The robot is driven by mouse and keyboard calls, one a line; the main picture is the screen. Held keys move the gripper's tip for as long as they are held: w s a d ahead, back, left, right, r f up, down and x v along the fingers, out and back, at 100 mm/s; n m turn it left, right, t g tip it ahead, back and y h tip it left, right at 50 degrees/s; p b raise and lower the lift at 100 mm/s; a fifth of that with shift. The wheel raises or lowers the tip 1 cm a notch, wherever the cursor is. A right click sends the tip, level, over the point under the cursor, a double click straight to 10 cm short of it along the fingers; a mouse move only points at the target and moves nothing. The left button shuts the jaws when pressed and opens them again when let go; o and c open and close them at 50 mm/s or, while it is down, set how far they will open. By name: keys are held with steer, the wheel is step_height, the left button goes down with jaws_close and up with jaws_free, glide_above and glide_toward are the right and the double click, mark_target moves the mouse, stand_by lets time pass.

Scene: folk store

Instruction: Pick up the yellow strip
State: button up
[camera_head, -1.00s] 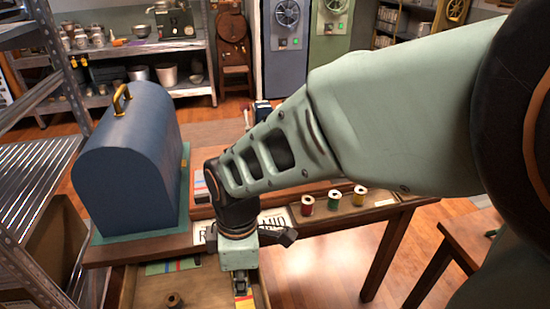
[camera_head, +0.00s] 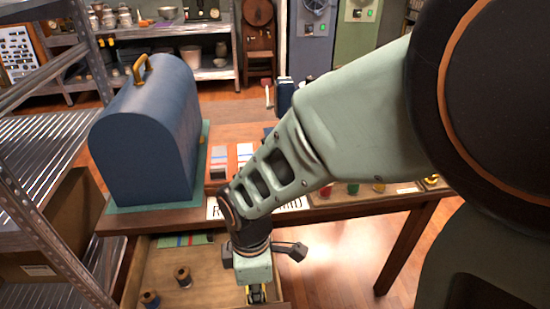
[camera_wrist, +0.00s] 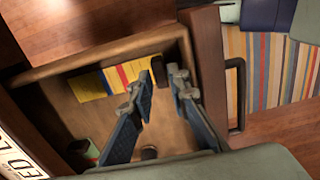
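A yellow strip (camera_wrist: 92,86) lies on the drawer floor in the wrist view, with a red and a blue stripe near its right part. In the head view my gripper (camera_head: 256,294) hangs over the front of the open drawer (camera_head: 150,262), with a bit of yellow near the fingers. Its fingertips are cut off or hidden there.
Spools (camera_head: 183,277) stand in the drawer, and a green strip (camera_head: 187,240) lies at its back. A dark round object (camera_wrist: 160,66) is by the fingertips. The blue domed box (camera_head: 150,130) stands on the table above. Metal shelving (camera_head: 45,170) is at left.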

step_height(320, 180, down, 2)
steer(key=shift+f, duration=0.15)
jaws_close()
steer(key=shift+r, duration=0.3)
step_height(320, 180, up, 21)
steer(key=p, duration=1.9)
